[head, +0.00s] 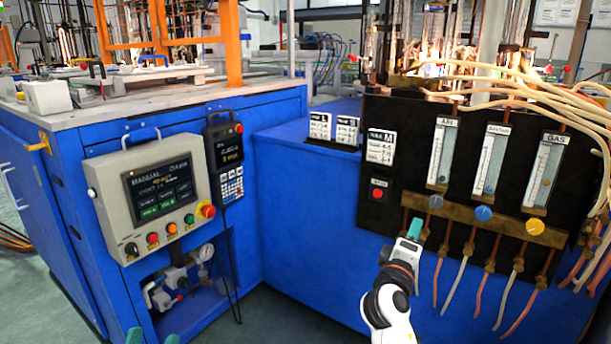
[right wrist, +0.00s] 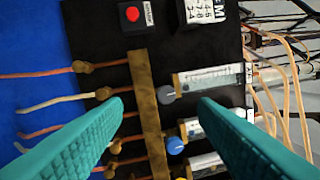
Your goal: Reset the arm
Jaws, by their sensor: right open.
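My right arm reaches up from the lower right in the head view. Its gripper (head: 415,228) is in front of the gas panel, below and left of the grey knob (head: 436,201). In the right wrist view the two teal fingers of the right gripper (right wrist: 161,103) are wide apart with nothing held. The grey knob (right wrist: 165,95) shows between the fingertips, and I cannot tell that anything touches it.
The black gas panel (head: 400,215) carries flowmeters, a blue knob (head: 484,213), a yellow knob (head: 535,226) and a red button (head: 377,193). Hoses hang below the brass bar (head: 470,224). A control box (head: 155,195) and handheld pendant (head: 228,160) are on the blue cabinet at left.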

